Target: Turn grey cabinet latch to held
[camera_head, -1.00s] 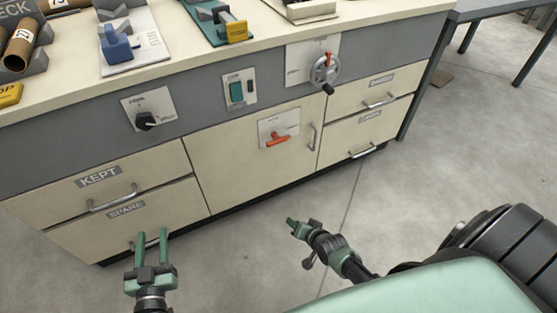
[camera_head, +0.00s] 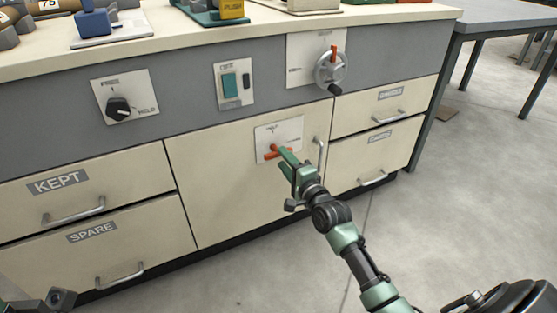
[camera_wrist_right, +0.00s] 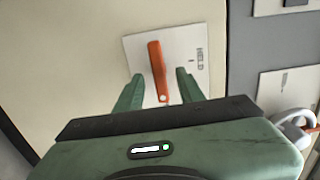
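The cabinet latch is an orange-red handle (camera_head: 271,151) on a white plate (camera_head: 292,131) on the cream cabinet door. The handle lies roughly level in the head view. In the wrist view the handle (camera_wrist_right: 157,66) stands between my two green fingers, and the word HELD is printed on the plate to its right. My right gripper (camera_head: 284,160) is open at the latch and partly covers it in the head view. The fingers (camera_wrist_right: 157,84) show a gap on both sides of the handle. Only a dark piece of my left arm shows at the lower left; its fingers are out of view.
The door handle (camera_head: 320,153) is just right of the latch. Above are a black knob (camera_head: 118,108), a teal switch (camera_head: 229,86) and a crank wheel (camera_head: 329,70). Drawers marked KEPT (camera_head: 58,183) and SPARE (camera_head: 91,232) are at left. Open floor lies to the right.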

